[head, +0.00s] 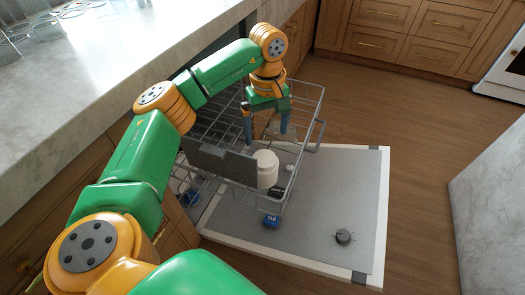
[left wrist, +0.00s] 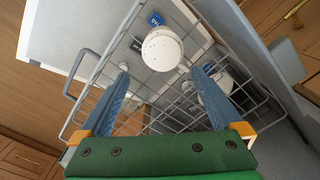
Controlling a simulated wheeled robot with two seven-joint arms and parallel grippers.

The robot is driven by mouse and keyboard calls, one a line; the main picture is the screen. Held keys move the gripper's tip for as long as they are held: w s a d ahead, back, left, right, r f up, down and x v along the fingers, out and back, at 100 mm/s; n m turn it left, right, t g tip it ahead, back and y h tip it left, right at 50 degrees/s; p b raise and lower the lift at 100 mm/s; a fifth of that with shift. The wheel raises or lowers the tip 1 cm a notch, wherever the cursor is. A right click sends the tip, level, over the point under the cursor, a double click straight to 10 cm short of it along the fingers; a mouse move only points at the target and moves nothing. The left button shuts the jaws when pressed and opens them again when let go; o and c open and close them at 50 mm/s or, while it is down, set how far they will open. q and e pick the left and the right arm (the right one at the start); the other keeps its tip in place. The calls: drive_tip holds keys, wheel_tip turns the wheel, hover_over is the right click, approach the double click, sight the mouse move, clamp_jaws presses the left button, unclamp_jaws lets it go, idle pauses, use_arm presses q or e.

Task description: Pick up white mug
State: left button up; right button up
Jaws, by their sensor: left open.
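The white mug (head: 265,168) stands in the wire rack of an open dishwasher, near the front of the rack. In the left wrist view the white mug (left wrist: 162,48) shows from above as a pale round shape just beyond the fingertips. My left gripper (head: 266,126) points down over the rack, behind the mug. Its two blue fingers (left wrist: 160,74) are apart, with nothing held between them. The mug is apart from the fingers as far as I can tell. My right gripper is not in view.
The grey wire rack (head: 312,132) surrounds the mug. A marble counter (head: 120,60) with glasses is at left. Open floor (head: 420,130) lies right.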

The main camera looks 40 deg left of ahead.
sight(264, 157)
use_arm(q)
wheel_tip(264, 157, down, 2)
drive_tip(key=shift+b, duration=0.4)
drive_tip(key=shift+f, duration=0.35)
drive_tip(key=f, duration=0.3)
drive_tip(key=f+b, duration=0.1)
drive_tip(key=f, duration=0.1)
drive_tip(key=shift+s+a+f, duration=0.2)
drive_tip(key=shift+a+f, duration=0.1)
drive_tip(key=shift+f, duration=0.35)
drive_tip(key=shift+w+r, duration=0.1)
drive_tip(key=c, duration=1.3)
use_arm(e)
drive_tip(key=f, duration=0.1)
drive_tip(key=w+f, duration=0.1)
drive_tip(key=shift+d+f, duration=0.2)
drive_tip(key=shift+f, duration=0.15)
